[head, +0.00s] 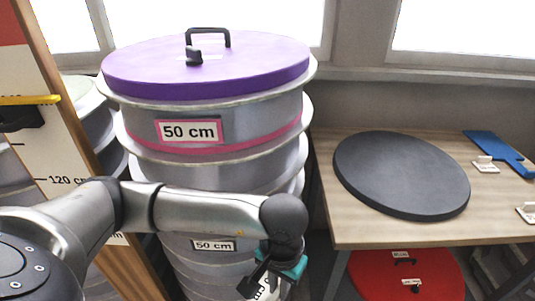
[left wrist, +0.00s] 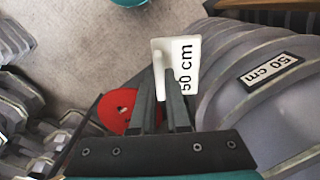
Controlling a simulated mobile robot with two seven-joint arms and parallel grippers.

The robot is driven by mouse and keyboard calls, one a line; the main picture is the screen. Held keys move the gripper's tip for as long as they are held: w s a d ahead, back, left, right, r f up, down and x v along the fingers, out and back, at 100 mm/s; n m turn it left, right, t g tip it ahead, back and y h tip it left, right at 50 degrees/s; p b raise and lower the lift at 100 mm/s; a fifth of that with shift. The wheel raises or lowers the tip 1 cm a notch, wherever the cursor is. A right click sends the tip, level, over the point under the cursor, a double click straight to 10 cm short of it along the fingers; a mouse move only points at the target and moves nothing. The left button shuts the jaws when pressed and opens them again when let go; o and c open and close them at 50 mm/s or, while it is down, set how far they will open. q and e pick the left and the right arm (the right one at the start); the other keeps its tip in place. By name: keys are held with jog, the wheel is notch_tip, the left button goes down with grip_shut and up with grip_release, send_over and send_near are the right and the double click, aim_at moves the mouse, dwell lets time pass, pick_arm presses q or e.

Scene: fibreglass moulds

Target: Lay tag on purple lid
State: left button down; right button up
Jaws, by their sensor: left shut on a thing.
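The purple lid (head: 150,75) lies on top of a tall stack of grey round moulds, with a black handle (head: 222,33) standing on it. A small pale patch shows by the foot of the handle. My left gripper (head: 268,277) is low in front of the stack, well below the lid. It is shut on a white tag (head: 266,289) reading "50 cm", mostly hidden by the fingers in the head view. In the left wrist view the tag (left wrist: 186,52) sticks out beyond the fingertips (left wrist: 164,82). My right gripper is not in view.
A mould label (head: 188,131) reads "50 cm". A wooden table (head: 350,232) at right holds a dark disc (head: 400,173), a blue paddle (head: 497,150) and small white tags (head: 485,166). A red lid (head: 385,270) lies beneath. A measuring board (head: 60,140) stands left.

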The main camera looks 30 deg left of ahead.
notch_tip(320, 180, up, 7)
jog(key=p, duration=0.5)
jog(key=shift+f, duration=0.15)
